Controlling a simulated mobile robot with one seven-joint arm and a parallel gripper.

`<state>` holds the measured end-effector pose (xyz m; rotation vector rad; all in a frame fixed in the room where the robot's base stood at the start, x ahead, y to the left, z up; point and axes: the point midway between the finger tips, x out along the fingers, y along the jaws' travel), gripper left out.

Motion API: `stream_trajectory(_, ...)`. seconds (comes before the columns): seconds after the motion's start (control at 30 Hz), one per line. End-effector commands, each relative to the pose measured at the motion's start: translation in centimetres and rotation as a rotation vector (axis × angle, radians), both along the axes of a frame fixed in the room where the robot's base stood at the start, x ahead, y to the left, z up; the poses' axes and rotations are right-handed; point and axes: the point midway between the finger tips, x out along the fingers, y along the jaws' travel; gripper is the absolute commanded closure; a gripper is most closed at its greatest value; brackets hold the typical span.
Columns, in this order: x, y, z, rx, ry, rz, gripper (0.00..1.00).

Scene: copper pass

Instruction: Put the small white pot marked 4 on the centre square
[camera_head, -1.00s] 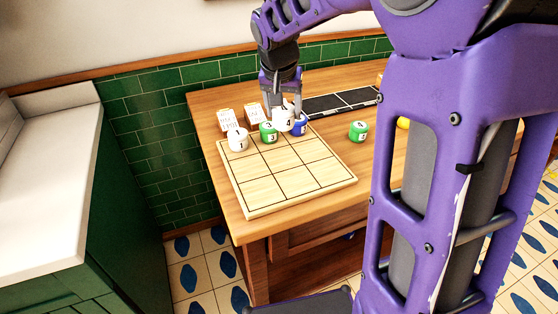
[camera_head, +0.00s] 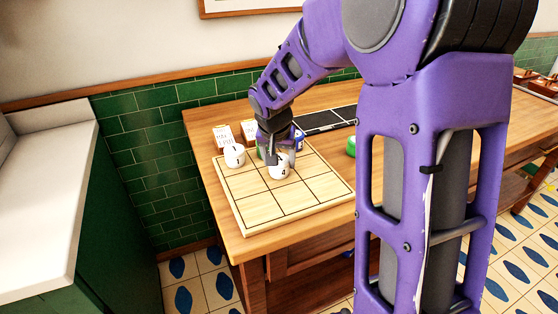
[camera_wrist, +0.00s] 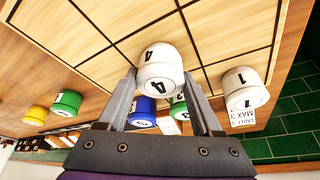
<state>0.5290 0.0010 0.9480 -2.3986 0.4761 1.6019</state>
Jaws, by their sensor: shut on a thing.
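The small white pot marked 4 (camera_head: 279,170) is held upright between the fingertips of my gripper (camera_head: 278,158). It is over the middle part of the pale wooden board (camera_head: 246,215) with its grid of squares. I cannot tell whether its base touches the board. In the wrist view the white pot (camera_wrist: 160,65) sits between both fingers of my gripper (camera_wrist: 160,78), with board lines around it. The centre square (camera_head: 284,183) is partly hidden by the pot.
A white pot marked 1 (camera_head: 234,156) stands on the board's far left square. Blue (camera_wrist: 142,112) and green (camera_wrist: 179,107) pots stand just beyond the held pot. Another green pot (camera_head: 351,147) stands right of the board. Small cards (camera_head: 222,136) and a black tray (camera_head: 325,121) lie behind. The board's near squares are clear.

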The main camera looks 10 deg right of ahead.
Motion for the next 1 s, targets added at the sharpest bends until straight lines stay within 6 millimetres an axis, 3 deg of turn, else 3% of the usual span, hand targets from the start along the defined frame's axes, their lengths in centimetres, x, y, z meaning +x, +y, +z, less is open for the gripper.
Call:
stream_trajectory(0.27, 0.0, 0.0, -0.4, -0.001, -0.001, 0.001, 0.97)
stream_trajectory(0.3, 0.0, 0.0, -0.2, -0.001, -0.001, 0.001, 0.26)
stream_trajectory(0.43, 0.0, 0.0, -0.2, -0.001, -0.001, 0.001, 0.03)
stream_trajectory(0.77, 0.0, 0.0, 0.0, -0.001, -0.001, 0.001, 0.03)
stream_trajectory(0.87, -0.1, 0.1, 0.8, -0.001, -0.003, 0.000, 0.03)
stream_trajectory(1.0, -1.1, 0.5, 3.4, -0.001, -0.005, 0.000, 0.03)
